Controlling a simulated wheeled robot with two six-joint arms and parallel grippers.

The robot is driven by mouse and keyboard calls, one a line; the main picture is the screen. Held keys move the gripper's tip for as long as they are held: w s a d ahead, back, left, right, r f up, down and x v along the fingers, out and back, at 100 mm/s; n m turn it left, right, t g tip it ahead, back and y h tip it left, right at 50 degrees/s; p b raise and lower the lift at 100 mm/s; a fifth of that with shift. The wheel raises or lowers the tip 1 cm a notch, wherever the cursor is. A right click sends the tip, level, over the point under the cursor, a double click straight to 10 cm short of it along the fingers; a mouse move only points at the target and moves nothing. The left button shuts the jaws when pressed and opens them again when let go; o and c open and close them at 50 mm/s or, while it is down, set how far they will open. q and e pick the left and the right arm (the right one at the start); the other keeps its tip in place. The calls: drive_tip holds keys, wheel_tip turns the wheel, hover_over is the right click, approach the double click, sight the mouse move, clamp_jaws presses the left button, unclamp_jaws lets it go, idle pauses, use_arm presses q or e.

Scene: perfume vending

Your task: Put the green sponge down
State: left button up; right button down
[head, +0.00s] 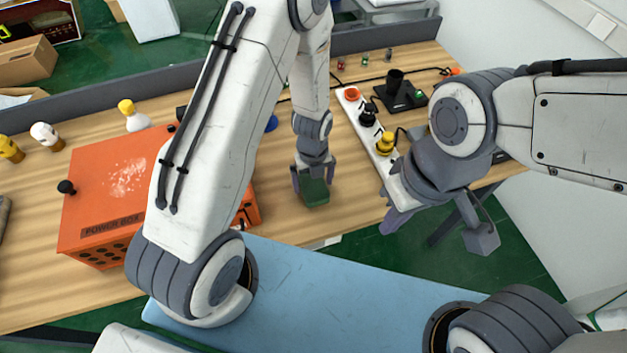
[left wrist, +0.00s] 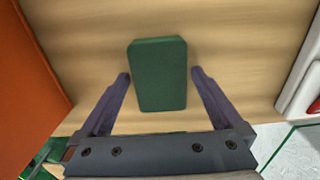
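The green sponge (head: 313,194) is on the wooden table, right of the orange power box. It also shows in the left wrist view (left wrist: 159,74), between the two fingers. My left gripper (head: 312,180) points down over the sponge. In the left wrist view, its fingers (left wrist: 160,75) stand on either side of the sponge with a narrow gap at each side, so it looks open. Whether the sponge's underside rests fully on the wood is hidden. My right gripper (head: 396,220) hangs near the table's front right edge; its finger opening is not clear.
The orange power box (head: 115,190) stands left of the sponge. A white strip with colored knobs (head: 352,110) lies to the right, and a black device (head: 400,95) stands behind it. Bare wood (head: 345,190) lies around the sponge. The table's front edge is close.

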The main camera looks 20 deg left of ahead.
sight(313, 183)
use_arm(q)
drive_tip(key=shift+r, duration=0.3)
drive_tip(key=shift+w+r, duration=0.1)
drive_tip(key=shift+r, duration=0.2)
wheel_tip(313, 183, up, 10)
drive_tip(key=b, duration=0.2)
drive_tip(key=s+d+r+n, duration=0.4)
drive_tip(key=s+r+n, duration=0.2)
drive_tip(key=s+n, duration=0.3)
drive_tip(key=s+d+r+n+h, duration=0.1)
drive_tip(key=s+d+r+n, duration=0.2)
drive_tip(key=s+r+n, duration=0.4)
drive_tip(key=shift+s+d+n, duration=0.4)
drive_tip(key=shift+s+n, duration=1.15)
drive_tip(key=shift+n, duration=1.45)
